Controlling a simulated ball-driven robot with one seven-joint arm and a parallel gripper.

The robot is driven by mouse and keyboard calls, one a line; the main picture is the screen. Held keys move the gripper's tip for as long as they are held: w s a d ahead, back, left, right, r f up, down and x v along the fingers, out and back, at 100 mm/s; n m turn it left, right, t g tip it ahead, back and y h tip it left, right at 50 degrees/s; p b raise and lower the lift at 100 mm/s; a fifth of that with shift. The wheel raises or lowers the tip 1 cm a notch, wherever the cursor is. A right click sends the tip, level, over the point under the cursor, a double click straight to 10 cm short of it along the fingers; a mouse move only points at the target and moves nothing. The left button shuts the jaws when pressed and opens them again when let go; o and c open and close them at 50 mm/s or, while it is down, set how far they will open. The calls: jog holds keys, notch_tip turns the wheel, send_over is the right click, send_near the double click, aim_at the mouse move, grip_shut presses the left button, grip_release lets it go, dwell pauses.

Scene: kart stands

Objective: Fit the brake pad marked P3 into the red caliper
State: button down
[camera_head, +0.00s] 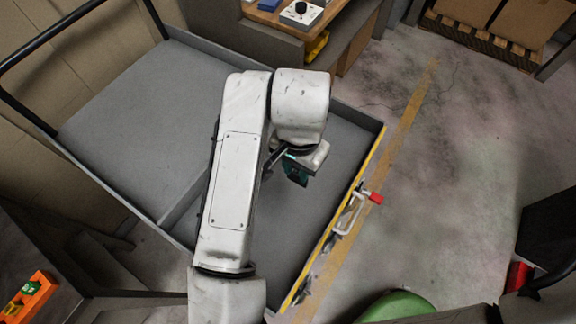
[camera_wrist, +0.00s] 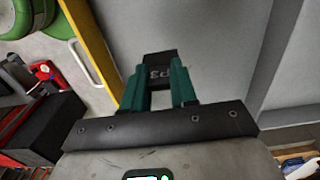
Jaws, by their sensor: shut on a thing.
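My gripper (camera_wrist: 158,74) has teal fingers shut on a dark brake pad (camera_wrist: 160,58), with the pale marking P3 on its face. The pad sticks out beyond the fingertips in the wrist view. In the head view my gripper (camera_head: 293,166) hangs over the right section of a grey-floored cart, and the pad is hardly distinct there. I cannot make out the red caliper for sure. A red part (camera_wrist: 45,70) shows at the left of the wrist view, apart from the pad, too small to identify.
The grey cart (camera_head: 140,95) has a divider and a yellow-edged right side (camera_head: 318,262). A red-tipped clamp (camera_head: 374,197) sticks out there. An orange tray (camera_head: 38,290) is at lower left, a green round object (camera_head: 398,306) at the bottom. A bench (camera_head: 275,14) stands behind.

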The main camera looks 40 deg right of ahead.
jog(key=shift+w+d+f, duration=0.1)
jog(key=shift+w+f, duration=0.4)
jog(key=shift+f, duration=0.65)
jog(key=shift+w+d+f, duration=0.1)
jog(key=shift+w+f, duration=0.4)
jog(key=shift+f, duration=0.6)
jog(key=shift+w+f, duration=0.5)
jog(key=shift+f, duration=0.65)
jog(key=shift+f, duration=0.15)
jog(key=c, duration=0.9)
grip_release()
